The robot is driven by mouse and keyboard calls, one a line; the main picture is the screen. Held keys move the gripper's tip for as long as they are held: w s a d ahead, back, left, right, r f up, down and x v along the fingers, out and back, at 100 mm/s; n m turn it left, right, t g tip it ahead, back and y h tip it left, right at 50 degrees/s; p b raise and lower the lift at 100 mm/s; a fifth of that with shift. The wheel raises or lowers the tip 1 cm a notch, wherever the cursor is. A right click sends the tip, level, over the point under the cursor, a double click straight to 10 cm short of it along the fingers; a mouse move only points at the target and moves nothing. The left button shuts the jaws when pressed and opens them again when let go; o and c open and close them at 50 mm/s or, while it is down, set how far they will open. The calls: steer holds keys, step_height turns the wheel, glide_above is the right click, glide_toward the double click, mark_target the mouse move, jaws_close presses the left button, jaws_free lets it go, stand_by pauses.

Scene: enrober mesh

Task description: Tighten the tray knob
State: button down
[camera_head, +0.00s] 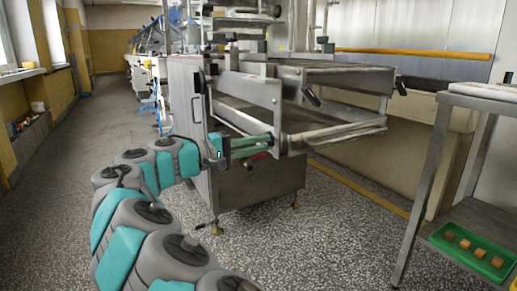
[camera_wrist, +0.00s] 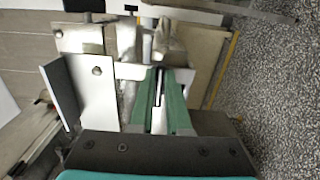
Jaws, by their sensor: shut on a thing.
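The steel enrober machine (camera_head: 245,185) stands in the middle of the head view, with a tray frame (camera_head: 345,133) sticking out to the right. My gripper (camera_head: 270,141) is at the left end of this frame, its green fingers pointing right. In the wrist view my gripper (camera_wrist: 162,72) has its two fingers close together, their tips at a steel bracket (camera_wrist: 125,72). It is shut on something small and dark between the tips. This looks like the tray knob, but the fingers mostly hide it, so its turn and tightness cannot be seen.
Black levers (camera_head: 312,96) hang by the upper frame. A red-tipped handle (camera_head: 256,157) sits just under my gripper. At right, a steel table (camera_head: 442,150) has a green crate (camera_head: 436,240) with several brown blocks on its lower shelf. The speckled floor in front is clear.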

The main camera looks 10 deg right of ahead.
steer(key=shift+f, duration=0.15)
stand_by(0.3)
steer(key=c, duration=0.9)
jaws_free()
steer(key=shift+a, duration=0.15)
steer(key=p+v, duration=0.1)
steer(key=v, duration=0.6)
steer(key=shift+s+a, duration=0.1)
steer(key=shift+a, duration=0.15)
steer(key=shift+d, duration=0.15)
